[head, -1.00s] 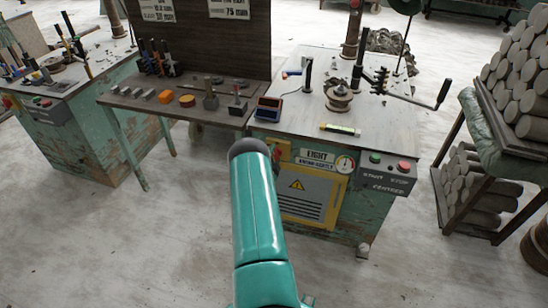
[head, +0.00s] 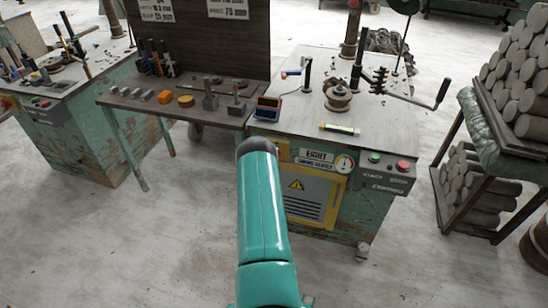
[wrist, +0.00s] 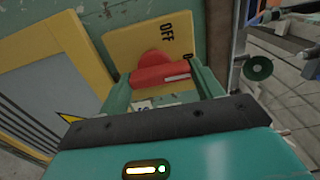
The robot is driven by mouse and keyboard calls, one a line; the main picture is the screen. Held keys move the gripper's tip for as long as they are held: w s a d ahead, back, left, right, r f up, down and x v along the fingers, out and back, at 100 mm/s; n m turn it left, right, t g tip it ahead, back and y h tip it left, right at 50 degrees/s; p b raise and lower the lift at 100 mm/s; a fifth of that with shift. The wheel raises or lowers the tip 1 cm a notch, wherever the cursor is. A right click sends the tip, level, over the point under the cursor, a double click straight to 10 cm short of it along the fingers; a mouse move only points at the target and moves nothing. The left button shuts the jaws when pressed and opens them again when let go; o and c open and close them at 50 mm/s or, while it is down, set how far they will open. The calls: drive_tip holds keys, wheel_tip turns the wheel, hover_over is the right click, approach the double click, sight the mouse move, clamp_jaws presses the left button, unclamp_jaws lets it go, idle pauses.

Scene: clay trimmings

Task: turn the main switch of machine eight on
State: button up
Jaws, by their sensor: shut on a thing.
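Machine eight (head: 370,205) is the worn green cabinet with an "EIGHT" plate (head: 315,155). In the wrist view, its main switch is a red handle (wrist: 152,76) on a yellow plate (wrist: 122,42). The word "OFF" is readable on the plate; a second word beside it is mostly hidden. A white mark on the handle points right in the picture. My gripper (wrist: 165,84) is shut on the red handle, one green finger at each end.
A yellow-framed vent panel with a warning triangle (head: 296,185) is right beside the switch. A green button (head: 374,158) and a red button (head: 402,166) sit on the control box. A rack of clay logs (head: 465,195) stands right. The floor in front is clear.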

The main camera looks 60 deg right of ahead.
drive_tip(key=o, duration=1)
drive_tip(key=shift+a, duration=0.15)
drive_tip(key=a, duration=0.4)
drive_tip(key=s+a, duration=0.1)
drive_tip(key=a, duration=0.4)
drive_tip(key=s+a, duration=0.1)
drive_tip(key=a, duration=0.3)
drive_tip(key=shift+a, duration=0.25)
